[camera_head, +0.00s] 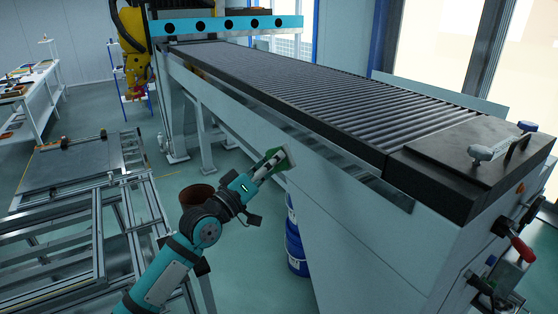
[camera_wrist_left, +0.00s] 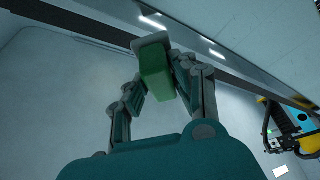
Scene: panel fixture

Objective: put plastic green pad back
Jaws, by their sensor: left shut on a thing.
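The green pad (camera_wrist_left: 157,82) is a green block with a pale grey layer on its far end, between the two fingers of my left gripper (camera_wrist_left: 158,90). My left gripper is shut on it. In the head view the pad (camera_head: 286,158) shows small and partly hidden at the tip of my left gripper (camera_head: 271,163). The gripper is beside the pale side panel of the roller conveyor machine (camera_head: 330,195); I cannot tell whether the pad touches the panel. My right gripper is not in view.
The conveyor's dark rollers (camera_head: 300,90) run along the top. Blue drums (camera_head: 296,248) and a brown open container (camera_head: 196,194) stand on the floor by the machine. Metal frames (camera_head: 70,235) stand at left. A yellow robot arm (camera_head: 132,45) is at the back.

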